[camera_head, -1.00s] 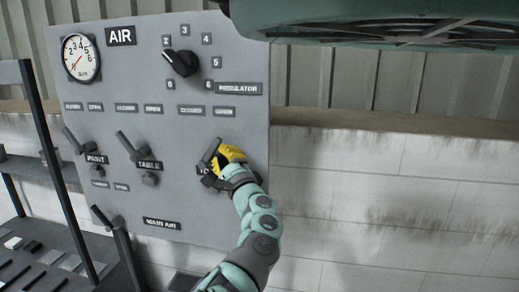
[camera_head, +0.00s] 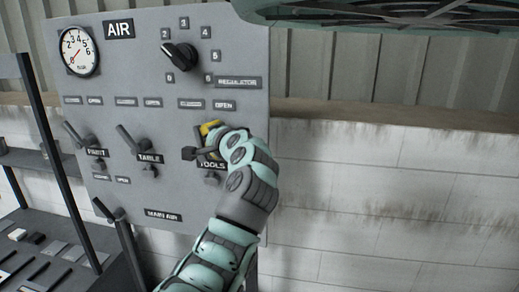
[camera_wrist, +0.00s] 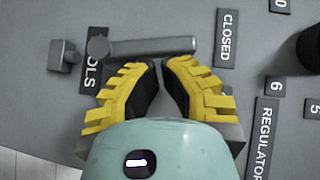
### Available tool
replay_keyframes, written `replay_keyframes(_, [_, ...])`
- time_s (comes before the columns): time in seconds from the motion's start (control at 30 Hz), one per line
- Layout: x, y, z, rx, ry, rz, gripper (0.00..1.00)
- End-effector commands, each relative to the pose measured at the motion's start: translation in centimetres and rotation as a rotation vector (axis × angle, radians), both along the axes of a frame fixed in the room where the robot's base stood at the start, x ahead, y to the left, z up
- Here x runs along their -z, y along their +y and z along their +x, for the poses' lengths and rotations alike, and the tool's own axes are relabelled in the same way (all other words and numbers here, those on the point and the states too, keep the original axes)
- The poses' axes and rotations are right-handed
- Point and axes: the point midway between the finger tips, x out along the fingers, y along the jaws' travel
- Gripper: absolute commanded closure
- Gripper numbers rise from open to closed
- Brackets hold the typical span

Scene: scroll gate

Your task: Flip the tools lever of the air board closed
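The tools lever (camera_head: 198,133) is a grey bar on the air board (camera_head: 120,205), above the TOOLS label (camera_head: 212,165). In the head view it leans up and left, much like the paint and table levers. In the wrist view the lever (camera_wrist: 150,47) runs from its pivot toward the CLOSED label (camera_wrist: 227,38). My gripper (camera_wrist: 160,62) has yellow fingers, with the tips almost together and nothing held between them. The tips are close beside the lever on its right side as seen in the head view; whether they touch is unclear. In the head view my gripper (camera_head: 209,130) partly hides the lever.
The table lever (camera_head: 130,138) and paint lever (camera_head: 76,135) are to the left. The main air lever (camera_head: 104,210) is lower left. The regulator knob (camera_head: 181,57) and gauge (camera_head: 79,51) are above. A dark rack stands at far left. The wall on the right is clear.

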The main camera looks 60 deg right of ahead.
Motion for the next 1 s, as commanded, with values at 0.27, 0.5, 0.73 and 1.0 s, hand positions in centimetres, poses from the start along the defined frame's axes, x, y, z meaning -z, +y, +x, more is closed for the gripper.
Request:
replay_keyframes(0.27, [-0.2, 0.6, 1.4, -0.003, 0.208, -0.092, 1.0])
replay_keyframes(0.5, [-0.2, 0.8, 2.0, -0.002, 0.325, -0.136, 1.0])
replay_keyframes(0.73, [-0.3, 1.0, 2.3, -0.003, 0.38, -0.155, 1.0])
replay_keyframes(1.0, [-0.3, 1.0, 2.3, -0.003, 0.392, -0.16, 1.0])
